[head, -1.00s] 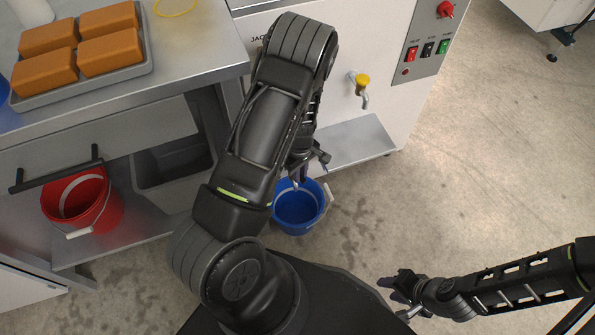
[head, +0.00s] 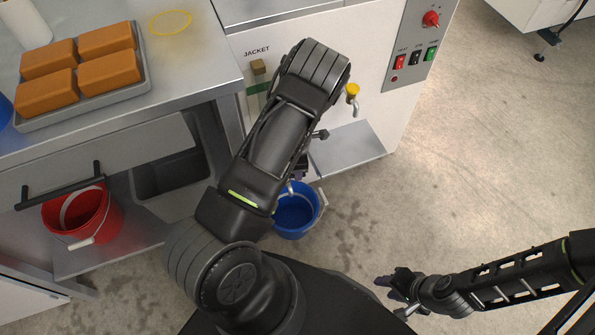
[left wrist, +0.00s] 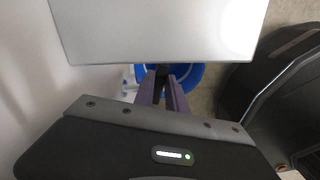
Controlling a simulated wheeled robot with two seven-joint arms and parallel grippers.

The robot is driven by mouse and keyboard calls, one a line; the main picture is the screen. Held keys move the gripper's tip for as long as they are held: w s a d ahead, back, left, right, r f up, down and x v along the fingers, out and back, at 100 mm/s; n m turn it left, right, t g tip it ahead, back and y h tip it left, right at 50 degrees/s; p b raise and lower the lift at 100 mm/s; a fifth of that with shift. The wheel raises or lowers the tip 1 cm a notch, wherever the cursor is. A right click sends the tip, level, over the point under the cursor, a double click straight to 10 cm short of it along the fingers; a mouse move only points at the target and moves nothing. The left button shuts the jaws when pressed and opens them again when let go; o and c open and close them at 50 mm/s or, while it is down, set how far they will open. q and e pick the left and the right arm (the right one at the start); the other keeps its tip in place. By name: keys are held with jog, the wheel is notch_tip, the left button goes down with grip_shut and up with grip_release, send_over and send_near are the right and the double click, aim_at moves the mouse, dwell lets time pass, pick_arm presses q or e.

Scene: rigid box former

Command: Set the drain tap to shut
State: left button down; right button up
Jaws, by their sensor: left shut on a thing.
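My left gripper (left wrist: 163,80) has its purple fingers shut on a small dark piece (left wrist: 161,70), which looks like the drain tap's handle. In the head view my left arm hides most of this gripper and the tap; only a bit of purple finger (head: 301,167) shows. A pale spout (head: 291,187), which seems to belong to the drain tap, shows over the blue bucket (head: 311,207). How far the handle is turned cannot be seen. My right gripper (head: 388,280) is at lower right, away from the machine; its jaw opening is unclear.
A yellow-knobbed tap (head: 352,92) is on the white machine front, above a metal shelf (head: 350,150) that also shows in the left wrist view (left wrist: 160,30). A control panel (head: 418,45) is to its right. A red bucket (head: 95,215) stands under the left bench.

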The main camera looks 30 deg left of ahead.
pick_arm(q)
jog(key=shift+w+a+n, duration=0.15)
jog(key=shift+w+n, duration=0.05)
jog(key=shift+n, duration=0.55)
jog(key=shift+w+a+n, duration=0.15)
jog(key=shift+n, duration=0.6)
jog(key=c, duration=1.4)
grip_release()
jog(key=shift+o, duration=0.2)
notch_tip(320, 180, up, 8)
jog(key=p, duration=0.2)
jog(key=shift+f, duration=0.1)
